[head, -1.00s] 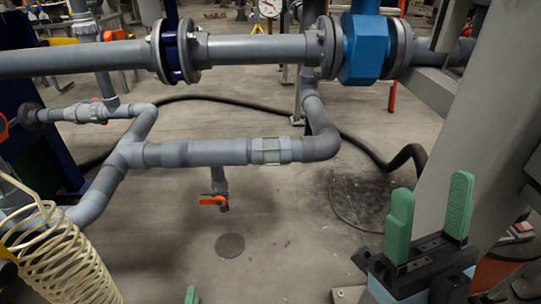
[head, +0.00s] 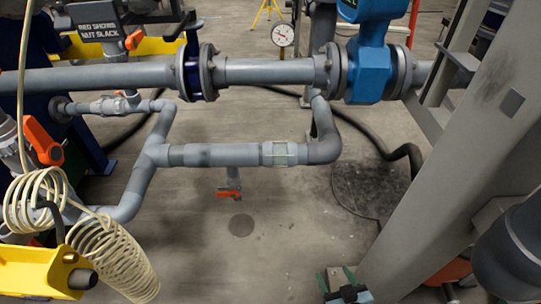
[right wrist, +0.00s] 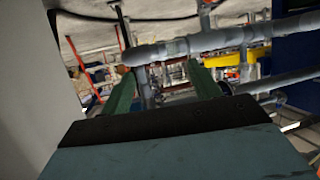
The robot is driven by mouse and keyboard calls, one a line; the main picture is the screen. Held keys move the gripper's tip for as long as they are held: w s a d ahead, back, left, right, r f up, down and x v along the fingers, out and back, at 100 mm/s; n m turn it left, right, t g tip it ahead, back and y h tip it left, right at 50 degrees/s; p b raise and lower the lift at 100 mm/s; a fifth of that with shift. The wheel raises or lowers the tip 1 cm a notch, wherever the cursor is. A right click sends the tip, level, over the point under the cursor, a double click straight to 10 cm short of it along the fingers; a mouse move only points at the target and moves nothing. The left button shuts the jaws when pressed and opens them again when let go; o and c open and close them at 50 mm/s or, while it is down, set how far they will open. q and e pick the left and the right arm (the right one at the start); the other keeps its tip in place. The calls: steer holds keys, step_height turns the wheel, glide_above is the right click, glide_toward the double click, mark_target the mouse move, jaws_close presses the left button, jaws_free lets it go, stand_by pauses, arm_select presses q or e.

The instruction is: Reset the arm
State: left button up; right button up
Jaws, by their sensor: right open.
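My right gripper (head: 337,279) shows at the bottom edge of the head view, right of centre. Its two green fingers stand apart with nothing between them. In the right wrist view the green fingers (right wrist: 163,85) are also spread and empty, with grey piping beyond them. A grey sloping column (head: 455,150) stands just right of the right gripper in the head view. My left gripper is not seen in the head view.
Grey pipes (head: 210,155) cross ahead, with a blue valve body (head: 369,70) and a pressure gauge (head: 283,34) above. An orange-handled valve (head: 229,192) hangs below. A coiled cream hose (head: 115,255) and yellow part (head: 40,272) lie at left.

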arm_select(q)
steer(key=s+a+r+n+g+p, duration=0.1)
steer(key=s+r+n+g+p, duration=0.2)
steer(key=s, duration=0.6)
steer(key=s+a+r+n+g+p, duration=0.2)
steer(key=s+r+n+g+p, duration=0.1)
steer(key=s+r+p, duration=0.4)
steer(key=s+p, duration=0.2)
steer(key=p, duration=0.1)
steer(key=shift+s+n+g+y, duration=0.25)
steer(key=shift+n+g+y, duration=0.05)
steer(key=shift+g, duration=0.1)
arm_select(e)
steer(key=s+d+f+g+h, duration=0.1)
steer(key=s+d+f+g, duration=0.1)
steer(key=s, duration=0.8)
steer(key=s+d+f+g+h, duration=0.1)
steer(key=s+d+f+g, duration=0.2)
steer(key=s+g, duration=0.3)
steer(key=s+d+f+g+h, duration=0.1)
steer(key=s+d+f+g, duration=0.2)
steer(key=s, duration=1.2)
steer(key=shift+d+m+g, duration=0.3)
steer(key=shift+d+g, duration=0.25)
steer(key=shift+g, duration=0.05)
